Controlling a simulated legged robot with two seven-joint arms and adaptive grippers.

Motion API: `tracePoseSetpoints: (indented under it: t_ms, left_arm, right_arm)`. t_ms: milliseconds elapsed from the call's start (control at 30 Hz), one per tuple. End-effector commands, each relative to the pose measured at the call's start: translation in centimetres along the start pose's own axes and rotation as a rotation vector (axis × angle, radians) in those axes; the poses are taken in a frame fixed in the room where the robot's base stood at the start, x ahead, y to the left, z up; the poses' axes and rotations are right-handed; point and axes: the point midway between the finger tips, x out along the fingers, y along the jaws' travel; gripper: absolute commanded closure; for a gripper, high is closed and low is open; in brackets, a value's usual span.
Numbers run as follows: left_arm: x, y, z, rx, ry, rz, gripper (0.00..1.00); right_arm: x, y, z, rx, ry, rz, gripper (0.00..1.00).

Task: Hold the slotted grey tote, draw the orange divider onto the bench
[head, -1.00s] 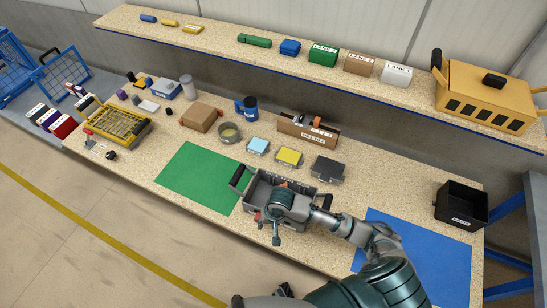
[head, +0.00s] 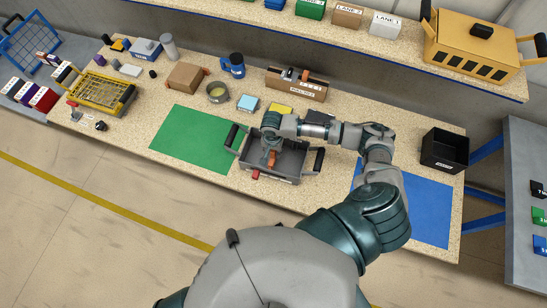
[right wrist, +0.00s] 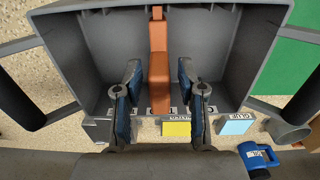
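The slotted grey tote (head: 291,161) with black end handles stands on the bench beside the green mat. The orange divider (right wrist: 158,45) stands upright inside it, across its middle, in the right wrist view. My right gripper (head: 269,152) is over the tote, pointing down. In the right wrist view its two blue-padded fingers (right wrist: 158,82) are open on either side of the divider, with a gap on each side. A small red part (head: 256,174) shows at the tote's front edge. My left gripper is in no view.
Behind the tote are a yellow box (head: 281,109), a light blue box (head: 247,103) and a labelled wooden box (head: 297,88). A black bin (head: 444,150) stands far right.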

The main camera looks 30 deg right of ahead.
Motion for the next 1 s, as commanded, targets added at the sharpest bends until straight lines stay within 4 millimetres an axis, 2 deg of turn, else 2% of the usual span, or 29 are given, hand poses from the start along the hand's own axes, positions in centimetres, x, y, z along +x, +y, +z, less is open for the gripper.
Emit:
tracePoseSetpoints:
  t_ms: [100,300,500,733,767,900,1000]
  left_arm:
    - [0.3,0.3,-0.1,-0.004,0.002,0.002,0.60]
    - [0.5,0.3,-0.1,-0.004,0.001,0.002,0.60]
    - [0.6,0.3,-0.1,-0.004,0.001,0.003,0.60]
    - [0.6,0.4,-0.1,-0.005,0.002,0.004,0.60]
    - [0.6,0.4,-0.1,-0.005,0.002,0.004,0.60]
    - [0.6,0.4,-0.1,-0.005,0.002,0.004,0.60]
    - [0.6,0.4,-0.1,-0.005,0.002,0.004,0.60]
  right_arm:
    - [2.6,0.1,-0.1,0.002,-0.002,0.001,0.60]
    - [5.5,0.3,-0.3,0.000,-0.003,-0.002,0.60]
    - [6.7,0.4,-0.4,0.000,-0.003,-0.004,0.60]
    - [6.6,0.2,-0.2,-0.001,-0.001,-0.003,0.60]
    - [6.6,0.2,-0.2,-0.001,-0.001,-0.002,0.63]
    - [6.6,0.1,-0.1,-0.001,0.000,-0.002,0.98]
    - [6.6,0.1,-0.1,-0.001,-0.001,-0.002,1.00]
